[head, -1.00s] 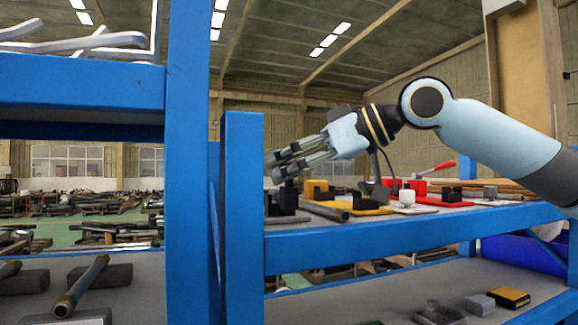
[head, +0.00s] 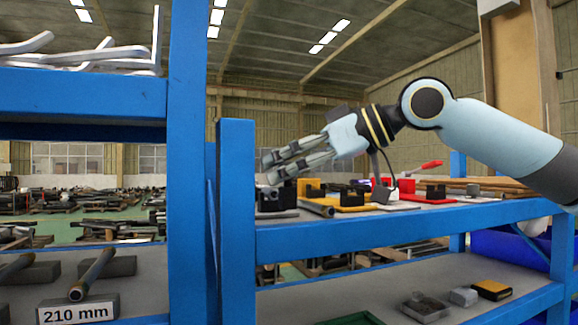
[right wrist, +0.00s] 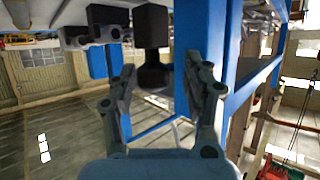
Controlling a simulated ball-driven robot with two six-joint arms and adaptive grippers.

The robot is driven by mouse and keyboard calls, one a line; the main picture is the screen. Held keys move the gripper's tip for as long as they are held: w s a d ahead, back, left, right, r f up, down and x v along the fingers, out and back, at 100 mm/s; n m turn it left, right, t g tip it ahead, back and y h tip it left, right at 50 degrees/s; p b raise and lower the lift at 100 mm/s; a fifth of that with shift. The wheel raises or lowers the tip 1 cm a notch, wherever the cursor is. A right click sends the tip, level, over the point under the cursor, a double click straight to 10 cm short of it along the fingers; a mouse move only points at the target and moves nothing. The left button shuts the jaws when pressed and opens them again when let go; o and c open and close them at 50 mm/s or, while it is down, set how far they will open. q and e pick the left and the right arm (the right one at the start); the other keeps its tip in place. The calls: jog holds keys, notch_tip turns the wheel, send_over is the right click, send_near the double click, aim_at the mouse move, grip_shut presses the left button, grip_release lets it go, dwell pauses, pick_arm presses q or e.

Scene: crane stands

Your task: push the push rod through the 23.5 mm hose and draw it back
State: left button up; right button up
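My right gripper (head: 270,168) reaches in from the right above the upper shelf, its fingers pointing left. In the right wrist view, its two fingers (right wrist: 160,72) stand apart with nothing held between them. A dark block-like holder (right wrist: 152,25) shows beyond that gap. A rod-like bar (head: 92,275) lies across grey blocks on the lower left shelf, behind a "210 mm" label (head: 77,311). I cannot tell which piece is the push rod or the 23.5 mm hose. My left gripper is not in view.
Blue shelf posts (head: 237,230) stand close at left and centre. Black holders (head: 270,196), a yellow plate (head: 365,207) and a red-handled tool (head: 425,168) crowd the upper shelf (head: 420,222).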

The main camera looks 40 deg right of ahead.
jog(key=shift+w+d, duration=0.1)
jog(key=shift+d, duration=0.05)
notch_tip(320, 180, up, 10)
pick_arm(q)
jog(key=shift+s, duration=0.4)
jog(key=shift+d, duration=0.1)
pick_arm(e)
jog(key=shift+f, duration=0.1)
dwell(0.5)
